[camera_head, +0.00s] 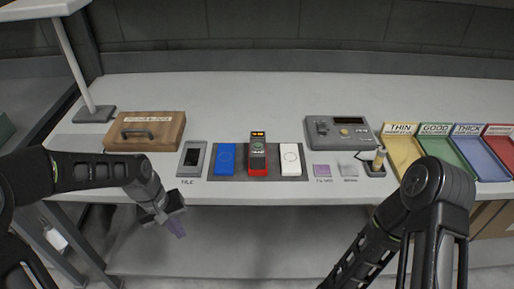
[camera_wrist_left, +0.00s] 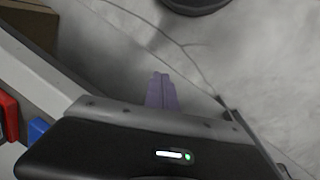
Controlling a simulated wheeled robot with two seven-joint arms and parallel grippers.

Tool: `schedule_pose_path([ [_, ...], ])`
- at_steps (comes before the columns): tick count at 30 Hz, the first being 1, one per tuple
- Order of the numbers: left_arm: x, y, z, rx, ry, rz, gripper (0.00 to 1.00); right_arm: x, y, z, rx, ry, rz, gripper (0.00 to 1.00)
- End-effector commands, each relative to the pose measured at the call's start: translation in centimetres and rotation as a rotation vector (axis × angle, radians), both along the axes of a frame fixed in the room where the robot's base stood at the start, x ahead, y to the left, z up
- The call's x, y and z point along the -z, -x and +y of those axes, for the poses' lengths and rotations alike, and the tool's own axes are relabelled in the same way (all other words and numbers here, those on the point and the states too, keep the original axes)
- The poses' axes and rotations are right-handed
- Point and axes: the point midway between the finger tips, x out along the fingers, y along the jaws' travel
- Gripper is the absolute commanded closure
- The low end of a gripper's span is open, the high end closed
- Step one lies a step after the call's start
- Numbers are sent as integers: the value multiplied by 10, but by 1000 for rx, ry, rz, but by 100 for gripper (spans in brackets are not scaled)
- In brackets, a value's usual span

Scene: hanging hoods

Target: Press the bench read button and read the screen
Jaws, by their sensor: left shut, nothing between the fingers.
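No readable text shows on that screen. A small black and red gauge (camera_head: 258,152) with a lit orange display stands on a dark mat (camera_head: 228,149) at mid-bench. My left gripper (camera_head: 176,229) is shut and empty, in front of and below the bench's front edge, left of the gauge. Its purple fingers (camera_wrist_left: 162,92) are together in the left wrist view. My right arm shows at the right; its gripper is out of view.
A blue block (camera_head: 225,158) and a white block (camera_head: 290,159) flank the gauge. A wooden case (camera_head: 146,131) and a lamp-like post (camera_head: 95,112) stand left. The bench's back strip is clear.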

Motion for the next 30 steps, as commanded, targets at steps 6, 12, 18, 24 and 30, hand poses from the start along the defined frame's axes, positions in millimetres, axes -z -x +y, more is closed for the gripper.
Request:
schedule_pose_path([
  [6, 110, 47, -74, 111, 115, -16, 100, 0, 0, 0, 0, 0, 0, 64],
  [12, 184, 122, -123, 171, 162, -53, 100, 0, 0, 0, 0, 0, 0, 64],
  [18, 210, 169, -138, 199, 152, -78, 100, 0, 0, 0, 0, 0, 0, 64],
  [24, 213, 175, -139, 205, 147, -88, 100, 0, 0, 0, 0, 0, 0, 64],
  [30, 213, 174, -138, 204, 146, -89, 100, 0, 0, 0, 0, 0, 0, 64],
])
